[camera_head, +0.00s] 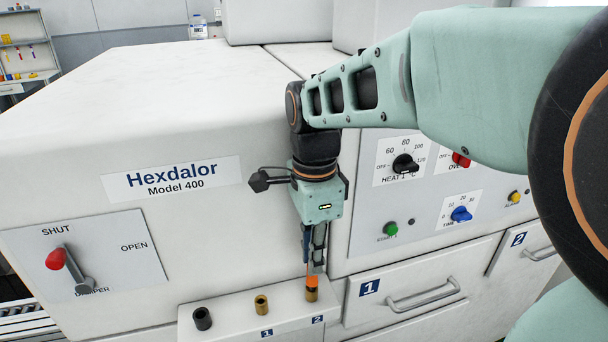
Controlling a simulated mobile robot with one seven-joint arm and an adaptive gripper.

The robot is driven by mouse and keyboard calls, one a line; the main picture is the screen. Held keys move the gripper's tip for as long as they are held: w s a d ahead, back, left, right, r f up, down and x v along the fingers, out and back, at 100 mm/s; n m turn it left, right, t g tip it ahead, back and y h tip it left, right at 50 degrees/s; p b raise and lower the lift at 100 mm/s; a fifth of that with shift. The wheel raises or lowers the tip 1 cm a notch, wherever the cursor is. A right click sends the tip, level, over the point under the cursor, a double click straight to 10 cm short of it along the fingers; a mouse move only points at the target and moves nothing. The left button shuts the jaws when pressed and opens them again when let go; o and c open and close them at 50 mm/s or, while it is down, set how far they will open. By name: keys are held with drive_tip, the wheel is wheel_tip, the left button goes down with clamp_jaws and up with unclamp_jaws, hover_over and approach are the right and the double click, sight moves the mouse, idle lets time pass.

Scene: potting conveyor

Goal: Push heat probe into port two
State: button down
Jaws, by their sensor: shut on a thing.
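My gripper (314,266) points down in front of the Hexdalor machine, shut on the heat probe. The probe's orange part (312,281) shows just below the fingertips; the rest of it is hidden or too small to make out. The orange part is right at the top of the brass port two (312,295), in line with it and seemingly touching. I cannot tell how deep the probe's tip is in the port. Port two stands on the white ledge (230,327) above a label "2" (318,320).
The brass port one (261,305) and a black socket (203,318) stand left of port two. The control panel (425,218) and drawer one's handle (425,296) are to the right. A red-knobbed damper lever (70,268) is at left.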

drive_tip(key=shift+f+b, duration=0.45)
drive_tip(key=shift+f, duration=0.25)
drive_tip(key=c, duration=1.8)
unclamp_jaws()
